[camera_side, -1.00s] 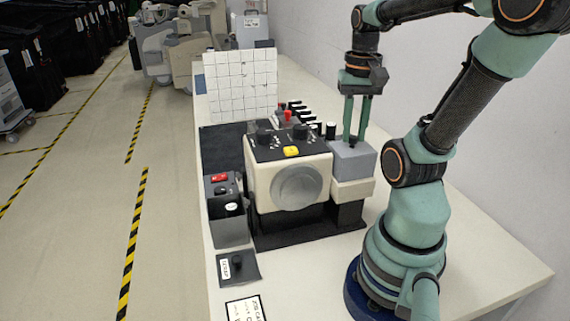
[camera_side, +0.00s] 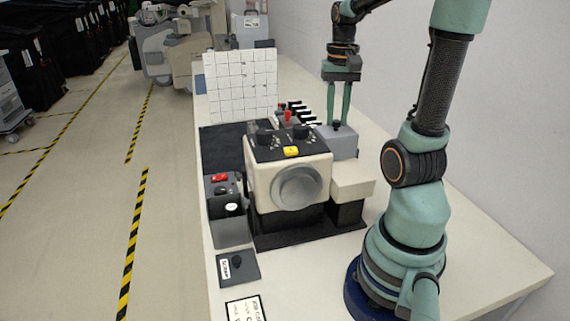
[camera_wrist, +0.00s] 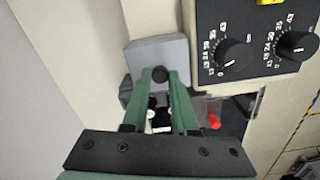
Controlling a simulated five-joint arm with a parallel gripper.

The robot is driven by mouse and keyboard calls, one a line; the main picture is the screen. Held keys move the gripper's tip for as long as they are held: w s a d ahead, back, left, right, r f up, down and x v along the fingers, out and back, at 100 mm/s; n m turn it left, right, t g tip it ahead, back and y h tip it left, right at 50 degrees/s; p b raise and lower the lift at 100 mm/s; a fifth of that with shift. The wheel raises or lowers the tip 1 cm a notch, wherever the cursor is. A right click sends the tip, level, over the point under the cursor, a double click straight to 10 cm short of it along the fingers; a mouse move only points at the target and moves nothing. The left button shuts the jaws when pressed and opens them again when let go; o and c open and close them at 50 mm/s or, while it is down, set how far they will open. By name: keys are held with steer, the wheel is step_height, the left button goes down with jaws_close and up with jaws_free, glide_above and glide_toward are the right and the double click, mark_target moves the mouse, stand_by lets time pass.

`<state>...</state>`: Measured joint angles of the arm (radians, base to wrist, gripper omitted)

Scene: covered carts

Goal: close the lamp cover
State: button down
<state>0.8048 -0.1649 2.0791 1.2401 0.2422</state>
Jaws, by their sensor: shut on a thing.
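The lamp cover (camera_side: 338,142) is a grey block with a black knob on top, right of the cream machine (camera_side: 275,175). It is behind the cream lamp housing (camera_side: 354,180), whose top is bare in front. My gripper (camera_side: 337,123) points down from above and is shut on the knob. In the wrist view the fingertips (camera_wrist: 160,77) close around the knob, with the grey cover (camera_wrist: 158,52) beyond them. I cannot tell whether the cover rests on something or hangs. The inside of the housing is hidden.
The machine's top has black dials (camera_wrist: 232,52) and a yellow part (camera_side: 291,151) close left of the cover. A red knob and several black-and-white items (camera_side: 300,112) stand behind. A gridded white board (camera_side: 238,88) is further back. The table's right front (camera_side: 480,270) is clear.

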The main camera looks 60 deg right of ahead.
steer(key=shift+w+d+r, duration=0.1)
steer(key=shift+w+d, duration=0.1)
steer(key=c, duration=0.7)
jaws_free()
step_height(320, 180, up, 12)
steer(key=shift+a, duration=0.1)
steer(key=w+a+f+n+t, duration=0.2)
steer(key=a+f+n, duration=0.1)
steer(key=a, duration=0.4)
steer(key=w+a+f+n+t, duration=0.2)
steer(key=a+n, duration=0.3)
steer(key=a, duration=0.3)
steer(key=w+a+f+n+t, duration=0.1)
steer(key=w+a+f+n, duration=0.1)
steer(key=a+f+n, duration=0.2)
steer(key=a+f, duration=0.1)
steer(key=a, duration=0.2)
steer(key=shift+w+a+t, duration=0.25)
steer(key=shift+a+t, duration=0.05)
steer(key=shift+t, duration=0.1)
